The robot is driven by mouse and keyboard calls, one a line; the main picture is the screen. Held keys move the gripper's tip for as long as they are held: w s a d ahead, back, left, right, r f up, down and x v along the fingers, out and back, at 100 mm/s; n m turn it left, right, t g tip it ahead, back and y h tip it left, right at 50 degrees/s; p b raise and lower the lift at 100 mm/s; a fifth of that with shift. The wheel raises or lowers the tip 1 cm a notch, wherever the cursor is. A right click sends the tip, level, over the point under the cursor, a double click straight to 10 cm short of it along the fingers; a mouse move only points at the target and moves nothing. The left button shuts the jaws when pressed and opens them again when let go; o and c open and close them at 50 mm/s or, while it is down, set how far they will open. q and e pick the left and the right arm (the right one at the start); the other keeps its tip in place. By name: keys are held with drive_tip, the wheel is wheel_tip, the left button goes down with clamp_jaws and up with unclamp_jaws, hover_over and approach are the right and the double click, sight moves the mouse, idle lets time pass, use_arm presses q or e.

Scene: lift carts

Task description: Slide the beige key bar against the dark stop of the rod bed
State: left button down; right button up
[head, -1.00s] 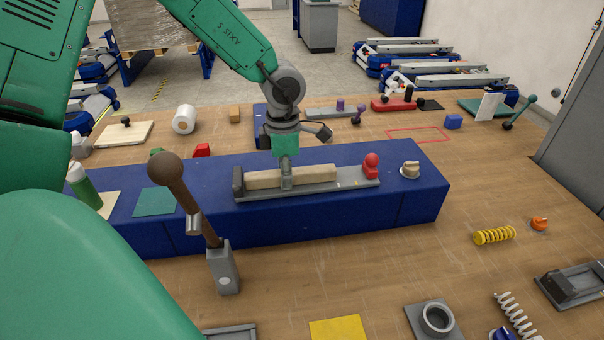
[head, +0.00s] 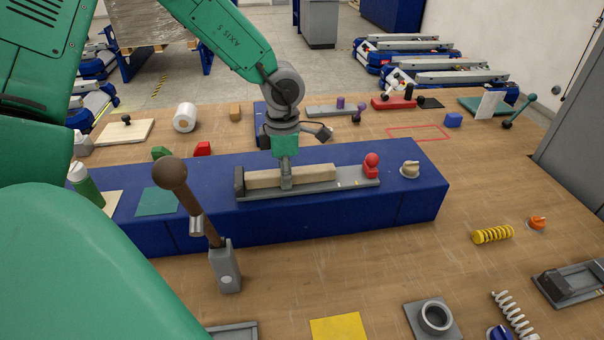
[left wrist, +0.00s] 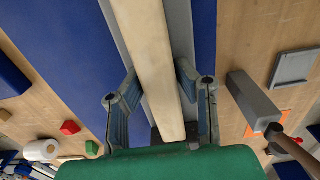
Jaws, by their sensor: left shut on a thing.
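The beige key bar (head: 316,175) lies lengthwise in the grey rod bed (head: 345,185) on top of the blue block. The dark stop (head: 239,181) stands at the bed's left end. The bar's left end appears to be at or very close to the stop; I cannot tell if they touch. My left gripper (head: 286,182) reaches down from above and is shut on the bar left of its middle. In the left wrist view, the bar (left wrist: 155,65) runs between the two fingers, and the dark stop (left wrist: 156,134) shows partly near the palm. My right gripper is not in view.
A red knob (head: 371,163) stands at the bed's right end, with a beige knob (head: 410,169) beyond it. A brown-knobbed lever (head: 174,174) rises in front of the blue block (head: 330,208). Yellow and white springs lie at the right.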

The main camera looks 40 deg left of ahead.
use_arm(q)
drive_tip(key=c, duration=1.1)
unclamp_jaws()
drive_tip(key=shift+c, duration=0.2)
wheel_tip(320, 180, up, 12)
drive_tip(key=shift+w+f, duration=0.1)
